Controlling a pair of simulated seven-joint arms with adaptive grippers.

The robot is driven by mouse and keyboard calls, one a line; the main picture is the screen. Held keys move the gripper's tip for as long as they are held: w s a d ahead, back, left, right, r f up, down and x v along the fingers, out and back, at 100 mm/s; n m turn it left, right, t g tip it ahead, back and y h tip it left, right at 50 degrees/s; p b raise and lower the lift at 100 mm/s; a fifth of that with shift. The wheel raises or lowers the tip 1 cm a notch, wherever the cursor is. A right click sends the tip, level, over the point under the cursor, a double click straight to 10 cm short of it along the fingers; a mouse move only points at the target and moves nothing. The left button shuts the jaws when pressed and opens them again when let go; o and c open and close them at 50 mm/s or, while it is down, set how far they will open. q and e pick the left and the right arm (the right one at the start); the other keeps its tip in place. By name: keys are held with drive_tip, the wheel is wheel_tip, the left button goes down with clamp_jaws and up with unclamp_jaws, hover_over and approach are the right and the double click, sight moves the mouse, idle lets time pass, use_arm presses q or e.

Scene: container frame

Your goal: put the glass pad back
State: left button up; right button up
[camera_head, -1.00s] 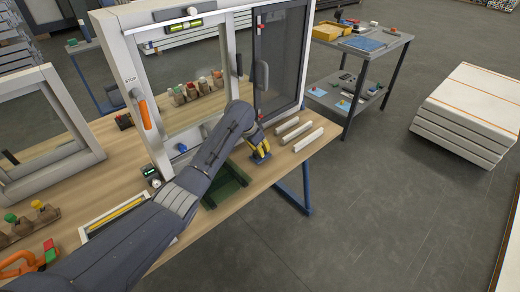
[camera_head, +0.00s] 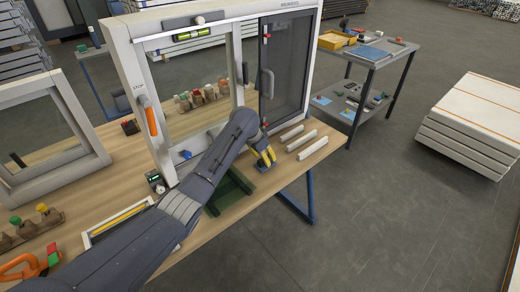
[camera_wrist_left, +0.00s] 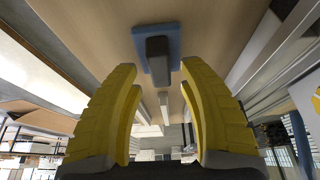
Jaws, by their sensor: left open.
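The likely glass pad is a flat blue pad with a dark grey block on top, seen in the left wrist view (camera_wrist_left: 173,38). It lies on the wooden table, and only a bit of its blue edge (camera_head: 259,169) shows in the head view. My left gripper (camera_head: 266,158) has yellow fingers and is just above the pad. In the left wrist view the gripper (camera_wrist_left: 158,68) is open, with the grey block in line with the gap between the fingertips. My right gripper is in neither view.
Several pale bars (camera_head: 301,141) lie right of the gripper. The upright window frame (camera_head: 157,125) stands close behind it. A dark green tray (camera_head: 236,186) sits at the front, partly behind my arm. A shelf cart (camera_head: 385,55) stands beyond the table.

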use_arm(q)
drive_tip(key=v, duration=1.1)
drive_tip(key=shift+r, duration=0.15)
